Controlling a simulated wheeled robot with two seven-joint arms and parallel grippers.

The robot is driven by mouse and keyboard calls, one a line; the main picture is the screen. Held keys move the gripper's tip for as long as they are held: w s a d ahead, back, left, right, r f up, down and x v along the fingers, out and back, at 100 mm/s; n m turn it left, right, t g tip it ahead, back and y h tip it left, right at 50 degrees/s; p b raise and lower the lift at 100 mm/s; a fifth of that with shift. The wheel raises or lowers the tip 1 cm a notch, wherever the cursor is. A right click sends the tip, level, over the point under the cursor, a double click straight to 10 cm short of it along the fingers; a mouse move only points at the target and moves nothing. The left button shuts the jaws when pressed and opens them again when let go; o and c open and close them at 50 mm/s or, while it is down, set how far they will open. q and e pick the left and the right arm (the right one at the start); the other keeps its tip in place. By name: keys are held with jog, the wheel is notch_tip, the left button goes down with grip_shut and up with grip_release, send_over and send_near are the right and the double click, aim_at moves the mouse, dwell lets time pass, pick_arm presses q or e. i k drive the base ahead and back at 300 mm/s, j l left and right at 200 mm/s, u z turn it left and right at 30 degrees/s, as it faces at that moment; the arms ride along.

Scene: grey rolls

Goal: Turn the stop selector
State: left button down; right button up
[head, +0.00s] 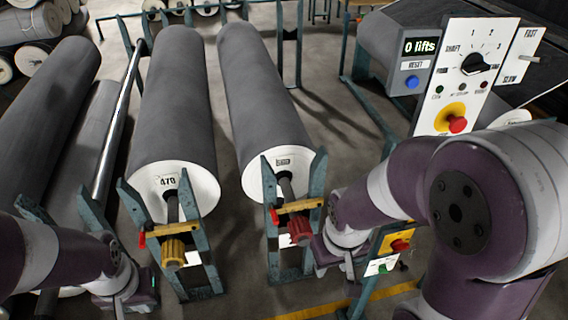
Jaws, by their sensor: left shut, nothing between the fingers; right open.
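The stop selector (475,64) is a black rotary knob on a white panel (455,100) at the upper right. Labels around it include SHAFT, PARK and the numbers 1, 2 and 3; its exact pointing is too small to tell. My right gripper (328,258) is open and low at centre right, beside the stand of the middle roll, well below and left of the selector. My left gripper (122,300) is shut and empty at the lower left, far from the selector.
A grey box with a "0 lifts" display (421,46) and blue reset button (411,82) adjoins the panel. A red button on yellow (457,124) sits below the selector; a FAST/SLOW switch (528,58) is right. Large grey rolls (172,95) (262,95) rest on green stands.

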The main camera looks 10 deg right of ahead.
aim_at(473, 64)
jog(key=z, duration=1.55)
jog(key=i+j+z, duration=0.25)
